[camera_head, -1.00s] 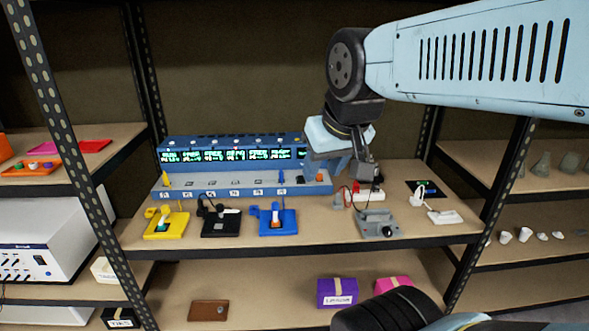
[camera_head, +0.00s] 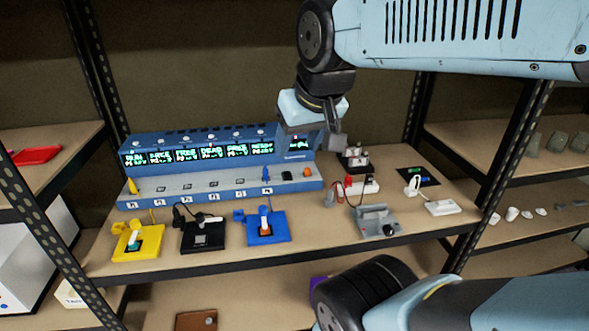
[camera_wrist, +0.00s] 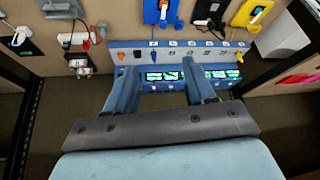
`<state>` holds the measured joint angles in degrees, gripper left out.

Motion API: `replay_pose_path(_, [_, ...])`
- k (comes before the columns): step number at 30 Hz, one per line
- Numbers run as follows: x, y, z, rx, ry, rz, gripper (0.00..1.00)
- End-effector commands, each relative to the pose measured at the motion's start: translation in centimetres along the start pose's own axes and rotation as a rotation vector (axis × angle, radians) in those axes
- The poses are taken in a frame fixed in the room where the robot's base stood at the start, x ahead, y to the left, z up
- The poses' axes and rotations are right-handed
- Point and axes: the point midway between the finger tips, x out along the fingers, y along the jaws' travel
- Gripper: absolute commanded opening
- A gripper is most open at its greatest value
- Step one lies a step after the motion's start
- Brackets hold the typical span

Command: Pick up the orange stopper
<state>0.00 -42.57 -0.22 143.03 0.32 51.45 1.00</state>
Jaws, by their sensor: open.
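A small orange piece (camera_head: 307,173), which looks like the orange stopper, sits at the right end of the ledge of the blue device (camera_head: 222,192). In the wrist view the orange piece (camera_wrist: 121,56) shows just beyond the tip of the left-hand finger. My gripper (camera_head: 333,140) is above the device's right end, higher than the orange piece and apart from it. In the wrist view my gripper (camera_wrist: 155,73) has its two fingers spread, with the device's display between them and nothing held.
Yellow (camera_head: 138,243), black (camera_head: 203,234) and blue (camera_head: 267,227) holders stand in front of the device. A grey fixture (camera_head: 376,221), a white strip with red plugs (camera_head: 362,187) and a black pad (camera_head: 417,177) lie to the right. Dark shelf posts (camera_head: 500,170) flank the shelf.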

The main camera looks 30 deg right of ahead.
Motion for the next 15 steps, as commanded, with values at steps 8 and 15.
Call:
replay_pose_path(8, [2.9, 1.3, -4.1, 0.431, -0.051, -0.068, 0.54])
replay_pose_path(15, [7.4, 3.5, -8.9, 1.019, -0.121, -0.101, 0.54])
